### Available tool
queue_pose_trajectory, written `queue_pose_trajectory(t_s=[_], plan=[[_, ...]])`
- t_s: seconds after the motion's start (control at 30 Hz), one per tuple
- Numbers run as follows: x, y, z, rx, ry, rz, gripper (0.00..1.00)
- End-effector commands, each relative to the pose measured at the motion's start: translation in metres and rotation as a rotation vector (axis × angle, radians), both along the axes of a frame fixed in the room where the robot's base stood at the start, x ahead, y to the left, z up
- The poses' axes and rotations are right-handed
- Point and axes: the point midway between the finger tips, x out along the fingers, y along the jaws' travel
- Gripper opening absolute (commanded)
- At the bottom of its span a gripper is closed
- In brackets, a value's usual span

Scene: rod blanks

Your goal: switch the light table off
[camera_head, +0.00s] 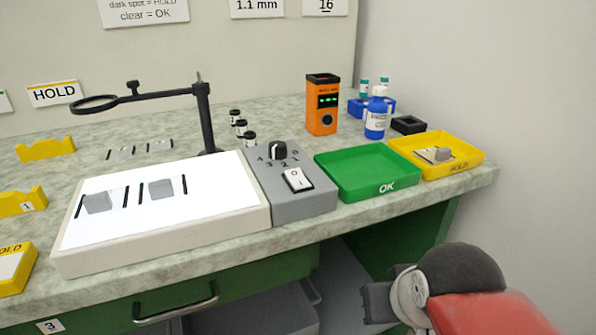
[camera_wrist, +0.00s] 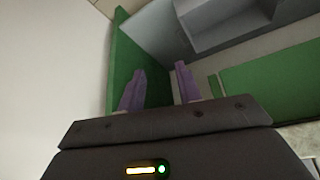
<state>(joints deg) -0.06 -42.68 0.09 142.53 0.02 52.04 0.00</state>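The light table (camera_head: 225,205) sits on the bench with a bright white top. Two grey blanks (camera_head: 98,202) (camera_head: 161,189) lie on it between thin black strips. Its grey control box (camera_head: 308,207) adjoins the right side. On the box are a white rocker switch (camera_head: 297,180) and a black knob (camera_head: 278,150) with numbers around it. I cannot tell surely which side of the rocker is pressed. My gripper (camera_wrist: 160,70) shows in the wrist view with its two purple fingers apart and nothing between them. My arm is at the lower right in the head view, below the bench top and away from the switch.
A green OK tray (camera_head: 338,195) and a yellow HOLD tray (camera_head: 472,160) stand right of the box. Behind are an orange device (camera_head: 322,118), a blue bottle (camera_head: 376,117) and a magnifier stand (camera_head: 204,118). The bench front edge and drawer handle (camera_head: 176,305) lie below.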

Motion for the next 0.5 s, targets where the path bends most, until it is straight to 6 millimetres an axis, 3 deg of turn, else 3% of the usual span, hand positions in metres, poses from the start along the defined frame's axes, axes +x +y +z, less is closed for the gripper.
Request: queue_pose_trajectory(t_s=[0.03,0.13,0.23,0.5], plan=[[0.003,0.001,0.007,-0.001,0.001,0.005,0.28],[0.014,0.007,0.032,-0.007,0.009,0.022,0.15],[0.030,0.017,0.070,-0.016,0.021,0.051,0.01],[0.069,0.058,0.182,-0.032,0.071,0.157,0.00]])
